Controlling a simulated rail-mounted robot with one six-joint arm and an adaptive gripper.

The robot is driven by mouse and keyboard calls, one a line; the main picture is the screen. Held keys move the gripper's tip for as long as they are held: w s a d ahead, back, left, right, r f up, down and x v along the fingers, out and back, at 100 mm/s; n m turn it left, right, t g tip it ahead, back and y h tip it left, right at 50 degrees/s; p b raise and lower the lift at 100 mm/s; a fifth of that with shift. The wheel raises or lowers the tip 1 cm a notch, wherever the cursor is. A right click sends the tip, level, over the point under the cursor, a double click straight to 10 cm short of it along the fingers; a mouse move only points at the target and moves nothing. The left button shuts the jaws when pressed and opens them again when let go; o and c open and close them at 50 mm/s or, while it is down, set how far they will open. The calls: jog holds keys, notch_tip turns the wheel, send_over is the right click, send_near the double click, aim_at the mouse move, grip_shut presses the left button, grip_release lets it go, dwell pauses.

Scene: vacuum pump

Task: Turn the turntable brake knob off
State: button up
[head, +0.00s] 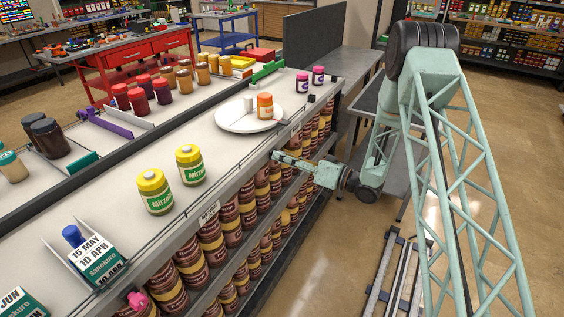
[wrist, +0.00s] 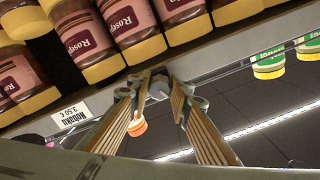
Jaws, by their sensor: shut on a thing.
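The turntable is a white disc (head: 235,124) on the counter top in the head view. An orange-labelled jar (head: 265,106) stands on it; its orange part also shows in the wrist view (wrist: 137,127). My gripper (head: 275,155) reaches from the right to the counter's front edge, just below the turntable. In the wrist view its two ribbed fingers (wrist: 161,86) close around a small grey knob (wrist: 158,91) at that edge. The fingertips cover most of the knob, so its turned position cannot be told. In the head view the knob is hidden by the fingers.
Shelves of brown jars (head: 190,264) lie directly below the counter edge, close to my gripper. Two green-labelled jars (head: 190,165) and a date block (head: 97,255) stand on the counter to the left. A price tag (head: 209,214) hangs on the edge. A thin rail runs along the edge.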

jog(key=n+b, duration=0.3)
jog(key=n, duration=0.1)
jog(key=shift+f, duration=0.15)
jog(key=n+b, duration=0.3)
jog(key=shift+n, duration=0.3)
jog(key=shift+n+b, duration=0.9)
jog(key=shift+n, duration=0.3)
jog(key=shift+w+r+n, duration=0.1)
jog(key=shift+r+n, duration=0.1)
jog(key=shift+n, duration=1.2)
jog(key=o, duration=0.9)
jog(key=shift+d, duration=0.1)
